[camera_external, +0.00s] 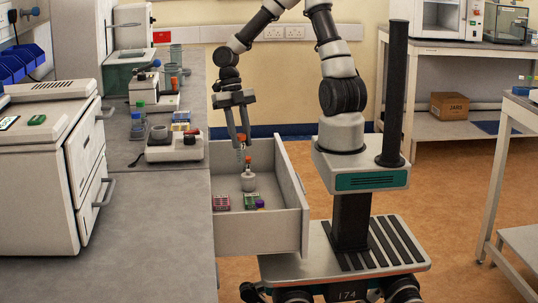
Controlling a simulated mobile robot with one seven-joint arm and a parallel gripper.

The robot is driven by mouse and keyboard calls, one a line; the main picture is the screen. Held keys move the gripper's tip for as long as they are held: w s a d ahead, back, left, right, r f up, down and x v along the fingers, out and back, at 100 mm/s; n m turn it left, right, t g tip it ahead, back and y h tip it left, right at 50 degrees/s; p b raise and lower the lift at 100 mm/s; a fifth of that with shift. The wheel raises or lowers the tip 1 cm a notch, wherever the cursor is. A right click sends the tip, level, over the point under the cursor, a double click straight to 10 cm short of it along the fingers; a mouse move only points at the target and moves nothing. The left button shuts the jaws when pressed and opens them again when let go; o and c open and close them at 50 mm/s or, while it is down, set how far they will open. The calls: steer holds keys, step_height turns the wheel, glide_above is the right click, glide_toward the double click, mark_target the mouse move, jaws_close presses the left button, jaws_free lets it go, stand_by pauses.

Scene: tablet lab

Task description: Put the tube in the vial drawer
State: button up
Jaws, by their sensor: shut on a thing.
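The vial drawer (285,222) is pulled open from the bench beside my base. My gripper (241,138) points down over the back part of the open drawer, shut on a tube with an orange cap. The tube (240,152) hangs roughly upright below the fingertips, small in this view. Just below it in the drawer stands a small white container (248,182) with an orange-red top. I cannot tell whether the tube touches it.
Small red (222,201) and green (251,201) boxes and a purple-capped item (260,204) lie nearer the drawer's front in this view. The grey bench (150,240) adjoins on the left, with a small instrument (174,150) near its edge. The drawer walls stand around the gripper's space.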

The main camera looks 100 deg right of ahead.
steer(key=shift+f+b, duration=1.55)
steer(key=shift+f, duration=8.35)
steer(key=shift+f, duration=0.2)
steer(key=o, duration=1)
steer(key=shift+r, duration=0.1)
steer(key=p+v, duration=0.2)
steer(key=v, duration=0.5)
steer(key=shift+d+r+p, duration=0.1)
steer(key=shift+r+p, duration=0.25)
steer(key=shift+p, duration=0.05)
